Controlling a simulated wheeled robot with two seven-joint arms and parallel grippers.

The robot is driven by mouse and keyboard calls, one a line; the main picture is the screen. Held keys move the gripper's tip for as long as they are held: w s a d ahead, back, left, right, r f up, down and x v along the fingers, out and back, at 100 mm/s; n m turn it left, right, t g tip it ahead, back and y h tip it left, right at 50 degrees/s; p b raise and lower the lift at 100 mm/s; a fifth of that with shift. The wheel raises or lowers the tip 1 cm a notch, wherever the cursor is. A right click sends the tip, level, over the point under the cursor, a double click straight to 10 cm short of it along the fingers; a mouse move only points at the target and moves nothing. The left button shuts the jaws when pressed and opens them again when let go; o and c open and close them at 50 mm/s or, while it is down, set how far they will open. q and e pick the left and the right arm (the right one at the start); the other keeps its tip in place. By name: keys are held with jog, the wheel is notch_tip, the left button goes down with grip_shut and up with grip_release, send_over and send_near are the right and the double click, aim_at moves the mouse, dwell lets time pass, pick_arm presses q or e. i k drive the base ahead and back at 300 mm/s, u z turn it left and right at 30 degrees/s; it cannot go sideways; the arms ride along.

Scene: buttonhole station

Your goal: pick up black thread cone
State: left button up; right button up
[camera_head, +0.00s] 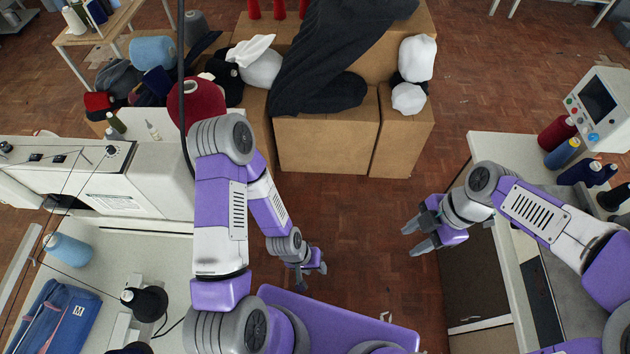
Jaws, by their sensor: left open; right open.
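A black thread cone (147,301) with a pale tip is on the left worktable, near the bottom of the head view. Another black cone-like shape (614,196) is at the right edge, partly cut off; I cannot tell for sure what it is. My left gripper (314,273) hangs over the floor in the middle, to the right of the left worktable, open and empty. My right gripper (412,240) is over the floor by the right worktable's left edge, open and empty. Both are apart from the cones.
A light blue cone (68,250) and a blue folded cloth (52,318) are on the left worktable (180,255), beside a white sewing machine (150,180). Red and blue cones and a control box (598,105) are on the right worktable (485,148). Cardboard boxes (330,145) stand behind. The floor between is clear.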

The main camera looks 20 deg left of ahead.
aim_at(143, 302)
jog(key=i, duration=0.6)
jog(key=u, duration=4.2)
jog(key=i, duration=0.25)
jog(key=z, duration=0.15)
